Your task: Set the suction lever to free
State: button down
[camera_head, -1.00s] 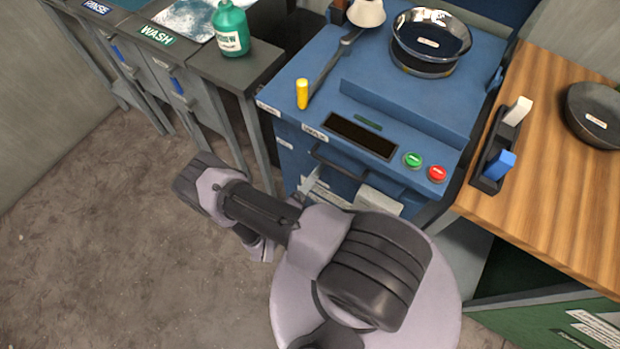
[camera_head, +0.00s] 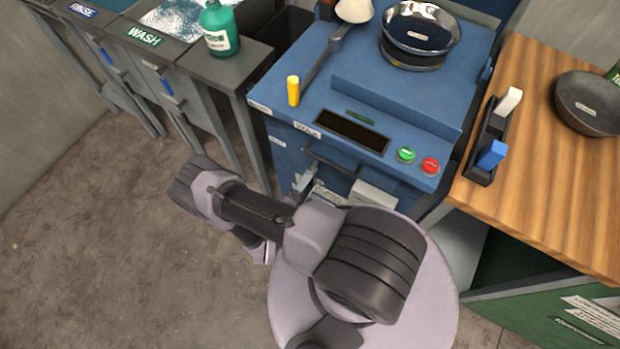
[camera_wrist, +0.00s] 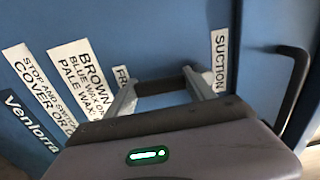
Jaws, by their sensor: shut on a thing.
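The suction lever (camera_wrist: 160,88) shows in the wrist view as a dark bar on the blue front of the machine. It lies between a partly covered label starting "FR" (camera_wrist: 122,77) and the SUCTION label (camera_wrist: 219,62). My gripper (camera_wrist: 162,90) has one finger at each end of the dark bar and is shut on it. The right finger partly overlaps the SUCTION label's lower area. In the head view my gripper (camera_head: 303,184) is low at the machine front, mostly behind my own arm. The lever cannot be made out there.
A black curved handle (camera_wrist: 296,88) stands out right of the lever; it also shows in the head view (camera_head: 332,163). The blue machine (camera_head: 285,135) carries a yellow-tipped lever (camera_head: 293,90), green and red buttons (camera_head: 418,160) and a shiny bowl (camera_head: 420,28). Open floor lies left.

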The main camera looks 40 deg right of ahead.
jog(key=shift+c, duration=1.6)
grip_release()
jog(key=p+v, duration=0.2)
jog(key=v, duration=1.5)
jog(key=shift+a, duration=0.2)
jog(key=shift+s, duration=0.1)
